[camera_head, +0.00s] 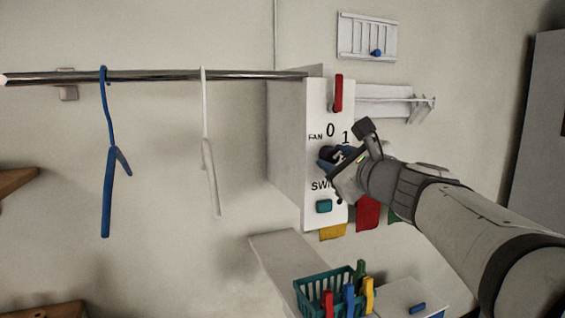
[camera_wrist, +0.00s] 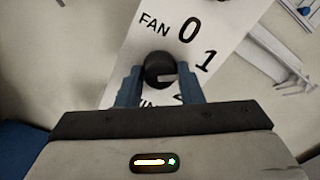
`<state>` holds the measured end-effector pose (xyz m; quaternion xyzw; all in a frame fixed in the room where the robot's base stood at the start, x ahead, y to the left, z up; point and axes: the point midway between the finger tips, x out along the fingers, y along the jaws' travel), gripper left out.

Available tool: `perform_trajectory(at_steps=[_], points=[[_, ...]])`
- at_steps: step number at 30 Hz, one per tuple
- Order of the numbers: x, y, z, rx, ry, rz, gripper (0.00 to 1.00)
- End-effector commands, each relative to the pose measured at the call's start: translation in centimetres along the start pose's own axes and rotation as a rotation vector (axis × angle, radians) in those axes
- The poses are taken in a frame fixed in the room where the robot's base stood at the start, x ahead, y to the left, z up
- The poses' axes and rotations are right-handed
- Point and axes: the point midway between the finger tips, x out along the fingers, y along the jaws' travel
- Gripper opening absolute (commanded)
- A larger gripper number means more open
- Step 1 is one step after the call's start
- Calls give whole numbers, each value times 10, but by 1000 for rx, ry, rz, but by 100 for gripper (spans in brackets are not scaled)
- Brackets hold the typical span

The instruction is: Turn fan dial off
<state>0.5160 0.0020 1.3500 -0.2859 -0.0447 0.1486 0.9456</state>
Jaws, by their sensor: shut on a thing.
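The fan dial (camera_wrist: 159,68) is a round black knob on the front of a white box (camera_head: 287,150). The word FAN is printed beside it, with 0 and 1 around it. A light mark on the knob points roughly toward the 1 side in the wrist view. My gripper (camera_wrist: 160,88) has its blue fingers on either side of the knob and is shut on it. In the head view my gripper (camera_head: 327,160) partly covers the dial and the lettering below it.
A red lever (camera_head: 338,93) is above the dial and a teal button (camera_head: 324,206) below it. A metal rail (camera_head: 160,75) carries a blue hanger (camera_head: 107,170) and a white hanger (camera_head: 209,160) at left. A teal basket (camera_head: 313,294) of clothespins stands below.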

Motion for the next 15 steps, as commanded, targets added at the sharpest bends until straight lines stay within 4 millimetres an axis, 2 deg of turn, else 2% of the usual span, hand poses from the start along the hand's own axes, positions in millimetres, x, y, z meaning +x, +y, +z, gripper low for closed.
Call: perform_trajectory(at_steps=[15], points=[[0, 3, -5, -428, -2, -3, 11]])
